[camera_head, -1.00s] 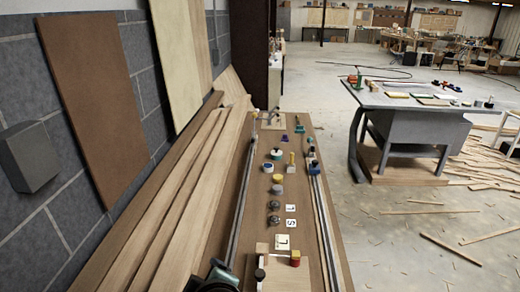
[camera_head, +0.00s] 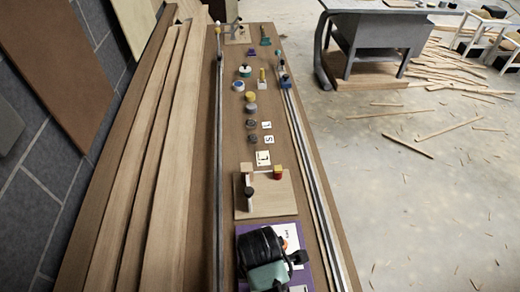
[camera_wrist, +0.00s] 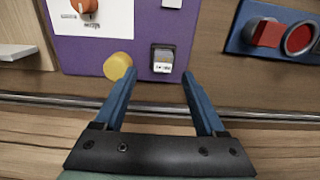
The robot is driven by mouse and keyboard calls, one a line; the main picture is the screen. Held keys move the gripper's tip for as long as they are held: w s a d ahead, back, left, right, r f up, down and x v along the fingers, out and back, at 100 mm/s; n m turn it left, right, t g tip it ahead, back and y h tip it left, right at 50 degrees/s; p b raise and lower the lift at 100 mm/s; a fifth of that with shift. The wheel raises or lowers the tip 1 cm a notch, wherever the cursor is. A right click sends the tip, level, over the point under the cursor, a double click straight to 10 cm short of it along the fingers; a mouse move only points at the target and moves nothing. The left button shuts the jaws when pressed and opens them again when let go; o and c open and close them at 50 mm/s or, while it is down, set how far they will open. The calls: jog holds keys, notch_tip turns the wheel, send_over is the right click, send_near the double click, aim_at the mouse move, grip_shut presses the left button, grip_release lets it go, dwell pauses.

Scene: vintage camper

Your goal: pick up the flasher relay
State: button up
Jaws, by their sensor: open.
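A small dark block with a pale labelled top (camera_wrist: 162,60), probably the flasher relay, sits on a purple board (camera_wrist: 90,55) in the wrist view. My gripper (camera_wrist: 157,75) is open, with its two blue fingers pointing toward the block, one to each side of its line. Nothing is between the fingers, and I cannot tell the height gap. A yellow round knob or cap (camera_wrist: 117,66) is close to the left fingertip. In the head view my wrist covers much of the purple board (camera_head: 244,240), and the block cannot be made out there.
An orange dial on a white plate (camera_wrist: 90,8) is on the board. A blue fixture with red parts (camera_wrist: 270,34) stands to the right. A metal rail (camera_wrist: 280,116) runs along the bench. In the head view a wooden jig (camera_head: 280,195) and several small parts lie farther along.

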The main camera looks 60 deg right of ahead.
jog(key=shift+s+a+f+p, duration=0.15)
jog(key=shift+f+p, duration=0.25)
jog(key=shift+f, duration=0.95)
jog(key=shift+s+f+p, duration=0.1)
jog(key=shift+f+p, duration=0.25)
jog(key=shift+f, duration=1)
grip_shut()
